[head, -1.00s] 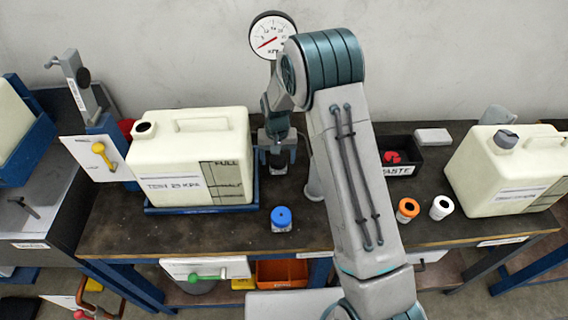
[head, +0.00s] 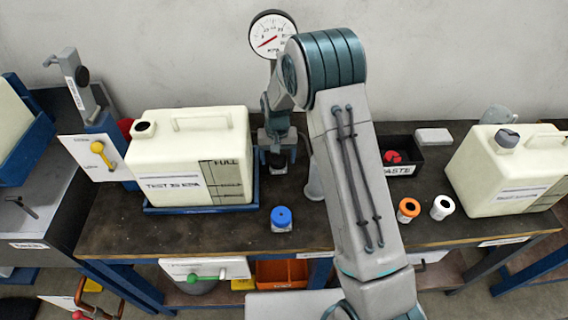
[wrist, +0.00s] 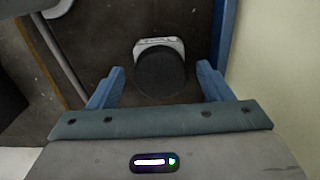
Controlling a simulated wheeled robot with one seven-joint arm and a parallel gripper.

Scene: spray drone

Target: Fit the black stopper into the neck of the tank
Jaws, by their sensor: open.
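The black stopper (wrist: 160,76) stands on the dark bench top, on or against a small pale base, in the wrist view. It also shows under my gripper in the head view (head: 278,161). My gripper (wrist: 161,80) is open, with one blue finger on each side of the stopper and a gap on both sides. In the head view my gripper (head: 277,147) points down just right of the tank. The cream tank (head: 180,158) sits on a blue tray (head: 200,208), its open dark neck (head: 144,129) at the top left.
A blue-capped jar (head: 281,219) stands in front. An orange ring-topped piece (head: 408,209) and a white one (head: 441,207) stand at right, before a black waste bin (head: 420,158). Another cream tank (head: 505,175) is far right. A pressure gauge (head: 273,35) rises behind.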

